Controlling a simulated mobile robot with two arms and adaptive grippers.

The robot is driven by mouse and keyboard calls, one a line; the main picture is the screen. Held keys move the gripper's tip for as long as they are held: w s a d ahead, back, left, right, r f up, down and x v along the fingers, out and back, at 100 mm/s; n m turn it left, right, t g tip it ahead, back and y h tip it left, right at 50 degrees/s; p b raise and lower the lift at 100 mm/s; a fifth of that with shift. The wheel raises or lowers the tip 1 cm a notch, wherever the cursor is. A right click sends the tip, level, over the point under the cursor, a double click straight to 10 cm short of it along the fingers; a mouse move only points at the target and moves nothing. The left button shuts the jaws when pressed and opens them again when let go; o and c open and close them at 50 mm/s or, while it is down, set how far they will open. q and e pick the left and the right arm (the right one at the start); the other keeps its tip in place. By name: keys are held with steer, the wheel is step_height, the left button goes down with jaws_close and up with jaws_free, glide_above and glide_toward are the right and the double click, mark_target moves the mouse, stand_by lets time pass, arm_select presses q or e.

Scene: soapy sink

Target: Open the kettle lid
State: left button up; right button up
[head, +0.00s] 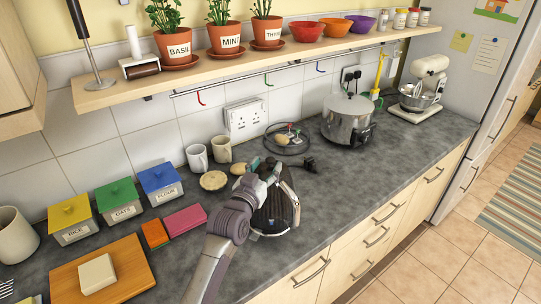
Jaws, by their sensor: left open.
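A dark, ribbed appliance with a pale grey rim, which looks like the kettle (276,212), stands on the grey counter near its front edge. My left arm reaches in from the bottom and covers its left side and part of its top. My left gripper (266,167) is open over the far upper end of the kettle. I cannot tell whether its fingers touch it. The lid is not clearly made out, as the gripper and wrist hide that area. My right gripper is out of view.
A wooden board (130,265) and pink block (185,220) lie left of my arm. Two mugs (221,148), a round pale disc (213,181) and a black plug (308,164) are close behind. A steel pot (347,120) stands back right. The counter right of the kettle is clear.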

mark_target(268, 163)
arm_select(q)
steer(key=shift+p+x, duration=0.3)
steer(key=shift+x, duration=1.55)
jaws_close()
